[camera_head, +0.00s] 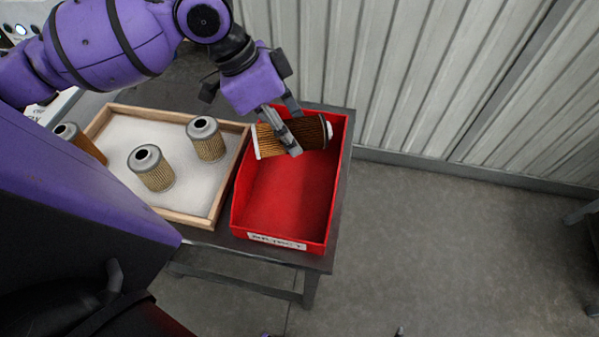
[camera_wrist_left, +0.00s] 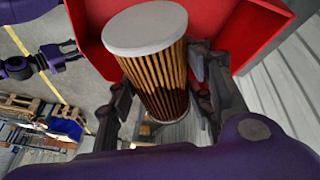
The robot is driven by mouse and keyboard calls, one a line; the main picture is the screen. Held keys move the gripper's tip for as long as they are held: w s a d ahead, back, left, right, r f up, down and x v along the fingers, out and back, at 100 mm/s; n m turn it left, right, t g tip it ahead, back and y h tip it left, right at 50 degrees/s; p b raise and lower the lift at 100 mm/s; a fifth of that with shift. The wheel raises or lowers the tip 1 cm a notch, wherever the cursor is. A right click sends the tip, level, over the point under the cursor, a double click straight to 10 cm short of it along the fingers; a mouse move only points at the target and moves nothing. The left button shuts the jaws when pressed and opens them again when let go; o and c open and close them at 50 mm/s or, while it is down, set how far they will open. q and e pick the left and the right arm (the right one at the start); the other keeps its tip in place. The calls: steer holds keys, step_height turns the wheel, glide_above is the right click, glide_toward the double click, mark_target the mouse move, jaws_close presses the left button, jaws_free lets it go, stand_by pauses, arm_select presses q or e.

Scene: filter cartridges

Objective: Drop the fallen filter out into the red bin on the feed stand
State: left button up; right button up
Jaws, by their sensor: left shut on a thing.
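My left gripper (camera_head: 284,133) is shut on a brown pleated filter (camera_head: 268,141) with pale end caps. The filter lies on its side over the back part of the red bin (camera_head: 281,208). In the left wrist view the filter (camera_wrist_left: 157,75) sits between the two fingers (camera_wrist_left: 165,100), its flat white cap facing the red bin wall (camera_wrist_left: 228,18). The bin stands on the dark feed stand (camera_head: 240,236), has a white label on its front, and its visible floor is empty. My right gripper is not in view.
A wooden-rimmed tray (camera_head: 185,217) left of the bin holds two upright filters (camera_head: 151,168) (camera_head: 206,138) and another filter (camera_head: 80,142) at its left edge. A corrugated wall (camera_head: 400,75) stands behind. Open floor (camera_head: 450,250) lies to the right.

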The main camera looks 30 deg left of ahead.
arm_select(q)
step_height(320, 180, down, 3)
steer(key=shift+b, duration=0.65)
steer(key=shift+f+b, duration=0.35)
steer(key=shift+f, duration=0.05)
steer(key=shift+r, duration=0.1)
steer(key=o, duration=1.3)
steer(key=v, duration=1.2)
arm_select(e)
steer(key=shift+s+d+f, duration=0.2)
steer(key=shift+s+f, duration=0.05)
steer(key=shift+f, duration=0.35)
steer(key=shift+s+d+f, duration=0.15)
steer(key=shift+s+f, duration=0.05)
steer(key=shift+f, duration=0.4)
